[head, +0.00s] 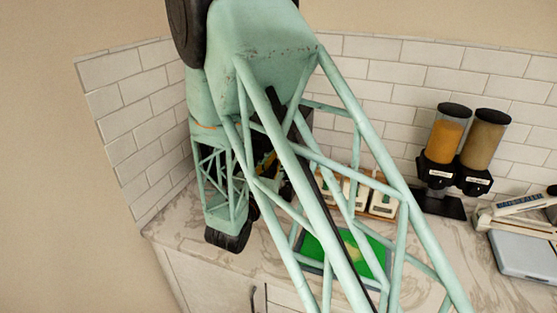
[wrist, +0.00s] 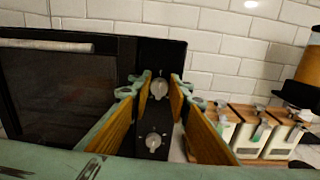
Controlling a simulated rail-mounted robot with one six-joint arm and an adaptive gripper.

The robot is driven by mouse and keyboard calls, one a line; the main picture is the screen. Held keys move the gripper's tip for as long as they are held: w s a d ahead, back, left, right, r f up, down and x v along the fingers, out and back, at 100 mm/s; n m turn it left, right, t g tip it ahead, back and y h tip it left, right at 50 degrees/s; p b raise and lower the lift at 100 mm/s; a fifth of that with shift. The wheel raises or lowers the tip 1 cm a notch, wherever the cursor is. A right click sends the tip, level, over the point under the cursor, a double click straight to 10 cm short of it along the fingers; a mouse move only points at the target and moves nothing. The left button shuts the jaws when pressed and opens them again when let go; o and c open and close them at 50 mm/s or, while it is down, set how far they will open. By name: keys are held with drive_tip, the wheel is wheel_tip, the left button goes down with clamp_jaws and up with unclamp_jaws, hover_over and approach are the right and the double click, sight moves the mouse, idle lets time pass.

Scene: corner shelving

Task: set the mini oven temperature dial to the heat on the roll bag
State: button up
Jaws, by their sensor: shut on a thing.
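The mini oven (wrist: 62,85) is black with a dark glass door and a pale handle, at the left of the wrist view. Its black control panel (wrist: 160,55) carries two grey dials, an upper dial (wrist: 159,89) and a lower dial (wrist: 153,141). Their markings are too small to read. My gripper (wrist: 160,82) has its yellow-padded fingers on either side of the upper dial and is shut on it. In the head view my arm hides most of the oven and the gripper. I see no roll bag in either view.
Wooden-framed white containers (wrist: 248,132) stand right of the oven. A green board (head: 345,250) lies on the marble counter (head: 430,240). White tiled walls close the corner.

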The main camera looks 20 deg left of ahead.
drive_tip(key=shift+d+f+m+b, duration=0.1)
drive_tip(key=shift+f+m+b, duration=0.1)
drive_tip(key=shift+m+b, duration=0.9)
drive_tip(key=shift+d+f+m+b, duration=0.1)
drive_tip(key=shift+f+m+b, duration=0.15)
drive_tip(key=shift+m+b, duration=2.95)
drive_tip(key=shift+d+f+m+b, duration=0.15)
drive_tip(key=shift+m+b, duration=1.05)
drive_tip(key=shift+m, duration=4)
drive_tip(key=shift+a+f+m+b, duration=0.1)
drive_tip(key=shift+f+m+b, duration=0.2)
drive_tip(key=shift+m+b, duration=2.9)
drive_tip(key=shift+m+p, duration=1)
drive_tip(key=shift+m, duration=0.1)
drive_tip(key=o, duration=0.8)
